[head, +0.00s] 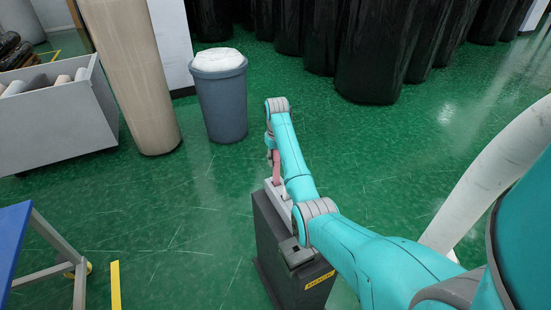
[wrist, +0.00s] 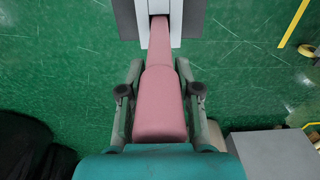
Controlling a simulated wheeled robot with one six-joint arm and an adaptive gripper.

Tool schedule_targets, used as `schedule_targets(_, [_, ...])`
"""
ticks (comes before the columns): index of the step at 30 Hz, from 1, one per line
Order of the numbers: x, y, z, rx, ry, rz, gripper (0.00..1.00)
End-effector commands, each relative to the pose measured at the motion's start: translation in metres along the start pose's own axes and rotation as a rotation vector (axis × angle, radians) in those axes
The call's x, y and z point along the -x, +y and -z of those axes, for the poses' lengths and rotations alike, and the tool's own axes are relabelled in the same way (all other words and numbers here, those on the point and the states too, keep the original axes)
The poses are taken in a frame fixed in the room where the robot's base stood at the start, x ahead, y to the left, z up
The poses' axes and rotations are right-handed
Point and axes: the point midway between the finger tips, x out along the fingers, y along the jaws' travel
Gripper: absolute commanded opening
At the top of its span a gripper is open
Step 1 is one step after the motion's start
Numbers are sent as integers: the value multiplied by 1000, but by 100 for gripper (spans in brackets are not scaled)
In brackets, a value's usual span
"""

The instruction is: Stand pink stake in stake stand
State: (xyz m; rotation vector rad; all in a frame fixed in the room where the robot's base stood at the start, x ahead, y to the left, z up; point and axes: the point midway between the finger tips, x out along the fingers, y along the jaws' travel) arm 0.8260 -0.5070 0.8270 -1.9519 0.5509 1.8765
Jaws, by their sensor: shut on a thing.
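The pink stake (wrist: 160,110) is between the fingers of my gripper (wrist: 160,72) in the wrist view, and the gripper is shut on it. The stake narrows toward the top of that view, where its thin end lies between the pale walls of the stake stand (wrist: 142,28). I cannot tell how deep the end sits or whether it touches the bottom. In the head view a bit of the pink stake (head: 276,166) shows beside my arm, above the light grey stand (head: 273,190). My arm hides much of both, and the gripper is mostly hidden there.
The stand is on a dark grey pedestal (head: 268,240) with a yellow label. A grey bin (head: 221,105) stands behind it. A tall brown roll (head: 137,80), a grey cart (head: 60,125) and a blue-topped table (head: 14,235) are left. Black wrapped rolls (head: 370,50) stand behind. Green floor lies open between.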

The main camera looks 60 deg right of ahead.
Motion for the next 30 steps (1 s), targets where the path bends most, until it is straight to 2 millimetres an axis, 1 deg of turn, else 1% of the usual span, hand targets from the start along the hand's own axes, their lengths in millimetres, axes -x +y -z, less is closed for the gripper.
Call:
schedule_targets(1, [0, 0, 0, 0, 1, 0, 0])
schedule_targets(2, [0, 0, 0, 0, 1, 0, 35])
schedule_targets(3, [0, 0, 0, 0, 1, 0, 45])
schedule_targets(5, [0, 0, 0, 0, 1, 0, 60])
schedule_targets(6, [0, 0, 0, 0, 1, 0, 62])
schedule_targets(13, [-1, 0, 0, 0, -1, 0, 62])
schedule_targets(17, [5, 0, 0, 0, 1, 0, 62])
schedule_targets(20, [16, 0, 1, 0, 3, -1, 62])
schedule_targets(27, [54, 0, 1, 0, 3, -1, 62])
schedule_targets(30, [65, 0, 0, 0, 2, 0, 62])
